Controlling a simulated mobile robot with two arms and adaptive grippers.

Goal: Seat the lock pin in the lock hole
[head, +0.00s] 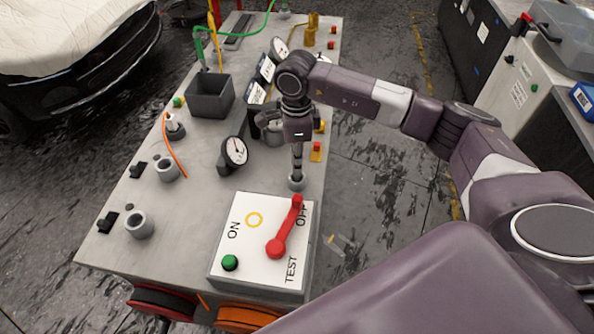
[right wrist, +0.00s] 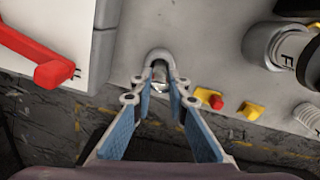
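The red-handled switch box (head: 240,255) stands at the near end of the bench, with ON, OFF and TEST on its top. Its red lever (head: 285,232) points toward OFF. My right gripper (head: 297,163) points down over a grey round holder (head: 297,183) behind the box. In the right wrist view, the right gripper (right wrist: 161,88) has its fingers apart around a small metal piece (right wrist: 160,72), probably the lock pin, at the holder. My left gripper is out of view.
A dark open bin (head: 209,96), a dial gauge (head: 234,151) and several grey holders stand on the bench (head: 180,215). A green button (head: 230,263) sits on the box. Red and yellow pieces (right wrist: 215,101) lie near the holder. The bench edge is close on the right.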

